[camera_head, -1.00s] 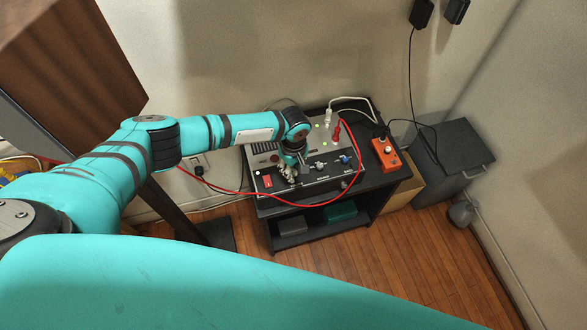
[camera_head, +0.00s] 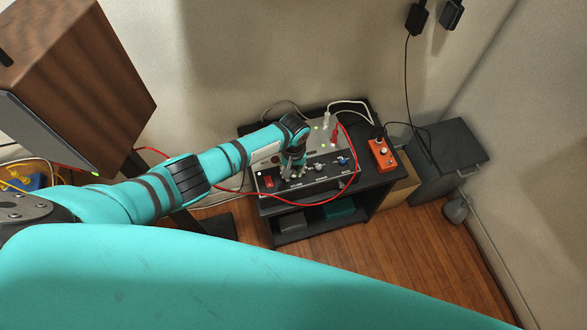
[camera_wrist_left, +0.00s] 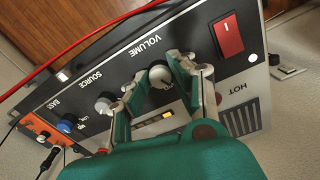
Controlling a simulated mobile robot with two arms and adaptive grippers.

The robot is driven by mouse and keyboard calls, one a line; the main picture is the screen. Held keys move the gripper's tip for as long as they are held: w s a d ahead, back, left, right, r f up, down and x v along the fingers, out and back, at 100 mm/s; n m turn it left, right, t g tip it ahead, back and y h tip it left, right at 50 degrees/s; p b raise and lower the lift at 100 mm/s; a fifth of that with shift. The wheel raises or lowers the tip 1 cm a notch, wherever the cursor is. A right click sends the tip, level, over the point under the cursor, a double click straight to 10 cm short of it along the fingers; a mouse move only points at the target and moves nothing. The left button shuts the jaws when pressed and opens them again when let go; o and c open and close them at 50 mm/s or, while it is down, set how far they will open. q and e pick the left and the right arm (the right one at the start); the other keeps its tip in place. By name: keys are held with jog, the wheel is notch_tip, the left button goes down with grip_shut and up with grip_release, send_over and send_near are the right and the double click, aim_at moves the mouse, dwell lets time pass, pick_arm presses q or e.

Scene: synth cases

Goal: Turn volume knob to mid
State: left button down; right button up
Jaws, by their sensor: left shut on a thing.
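The volume knob (camera_wrist_left: 160,75), pale and round, sits beside the upside-down VOLUME label on the dark front panel in the left wrist view. My left gripper (camera_wrist_left: 157,77) has one finger on each side of the knob and is shut on it. The knob's pointer angle is hard to read. In the head view, my left gripper (camera_head: 292,173) is down on the front panel of the amplifier (camera_head: 330,182) and hides the knob. My right gripper is not in view.
The red switch (camera_wrist_left: 229,36) and source knob (camera_wrist_left: 105,102) flank the volume knob. A blue bass knob (camera_wrist_left: 67,123) is farther left. A red cable (camera_head: 300,202) loops before the panel. An orange pedal (camera_head: 381,155) stands at the right of the black cart (camera_head: 375,187).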

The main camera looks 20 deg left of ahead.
pick_arm(q)
jog(key=shift+m, duration=2.3)
jog(key=c, duration=1.1)
grip_release()
notch_tip(320, 180, up, 12)
